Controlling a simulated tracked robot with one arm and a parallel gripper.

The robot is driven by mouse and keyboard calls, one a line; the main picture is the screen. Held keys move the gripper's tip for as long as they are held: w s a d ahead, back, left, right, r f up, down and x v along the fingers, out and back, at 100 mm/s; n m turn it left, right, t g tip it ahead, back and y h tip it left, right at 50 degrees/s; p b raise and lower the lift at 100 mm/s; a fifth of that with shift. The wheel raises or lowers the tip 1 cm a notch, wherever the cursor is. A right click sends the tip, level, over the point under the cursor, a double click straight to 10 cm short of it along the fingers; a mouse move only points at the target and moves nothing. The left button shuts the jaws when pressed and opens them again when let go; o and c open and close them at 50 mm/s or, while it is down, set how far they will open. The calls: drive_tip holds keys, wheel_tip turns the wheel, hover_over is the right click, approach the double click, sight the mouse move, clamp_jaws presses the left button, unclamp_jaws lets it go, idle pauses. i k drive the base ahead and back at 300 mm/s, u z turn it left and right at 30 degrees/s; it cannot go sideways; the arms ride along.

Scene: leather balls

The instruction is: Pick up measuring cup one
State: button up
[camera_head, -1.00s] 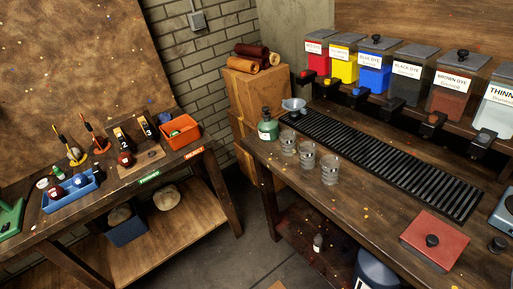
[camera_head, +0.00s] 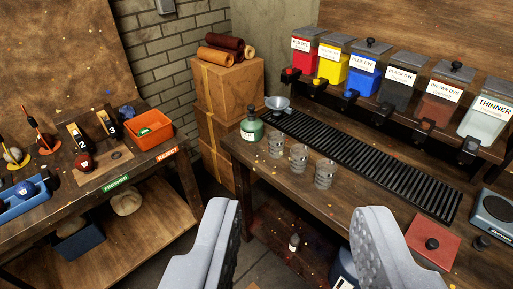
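Three clear measuring cups stand upright in a slanting row on the right-hand bench: the left cup (camera_head: 276,145), the middle cup (camera_head: 298,158) and the right cup (camera_head: 324,174). I see no number on them, so I cannot tell which is cup one. They look empty. My gripper (camera_head: 300,210) is wide open and empty, its two grey padded fingers rising from the bottom of the view. The fingertips show below the cups in the picture, apart from them. The right finger hides part of the bench's front edge.

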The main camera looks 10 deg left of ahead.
sight(276, 139)
drive_tip(key=u, duration=0.35)
drive_tip(key=i, duration=1.4)
drive_tip(key=z, duration=0.5)
